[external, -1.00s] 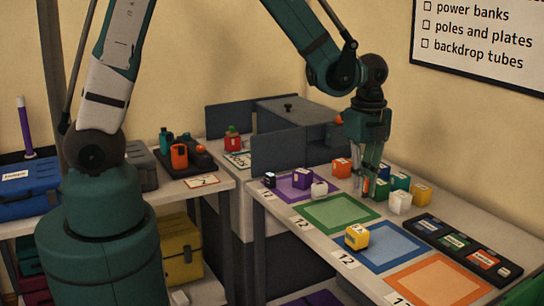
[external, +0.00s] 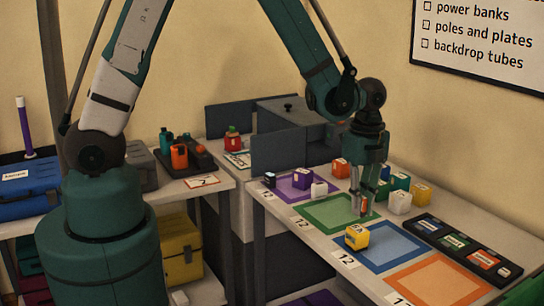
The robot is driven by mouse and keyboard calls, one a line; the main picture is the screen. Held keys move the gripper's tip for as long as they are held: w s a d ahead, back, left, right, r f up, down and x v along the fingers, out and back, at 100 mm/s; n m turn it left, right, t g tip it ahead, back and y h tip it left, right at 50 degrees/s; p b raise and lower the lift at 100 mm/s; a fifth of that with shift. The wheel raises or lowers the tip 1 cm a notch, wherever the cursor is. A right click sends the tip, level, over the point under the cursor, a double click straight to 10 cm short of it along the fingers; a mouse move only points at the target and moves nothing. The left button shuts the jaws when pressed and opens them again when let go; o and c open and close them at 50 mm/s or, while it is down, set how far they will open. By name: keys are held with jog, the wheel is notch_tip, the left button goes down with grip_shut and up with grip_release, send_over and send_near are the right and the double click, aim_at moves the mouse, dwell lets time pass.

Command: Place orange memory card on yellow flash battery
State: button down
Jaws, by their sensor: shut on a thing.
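My gripper (external: 362,210) is shut on a small orange piece, the orange memory card (external: 364,207), which is partly hidden by the fingers. It hangs over the green-framed square. A yellow block with a dark mark on top, likely the yellow flash battery (external: 357,238), sits at the left corner of the blue-framed square (external: 392,262). It is just in front of and below my gripper, apart from it. A second yellow block (external: 420,194) stands farther back at the right; its label is too small to read.
A black tray (external: 462,246) with several labelled items lies at the right. The purple square (external: 287,194) holds blocks at the left. The orange-framed square (external: 437,282) is empty.

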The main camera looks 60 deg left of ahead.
aim_at(358, 229)
jog(key=shift+f, duration=0.1)
jog(key=shift+f, duration=1.95)
jog(key=shift+f, duration=0.15)
jog(key=c, duration=2.5)
grip_release()
jog(key=shift+r, duration=6.15)
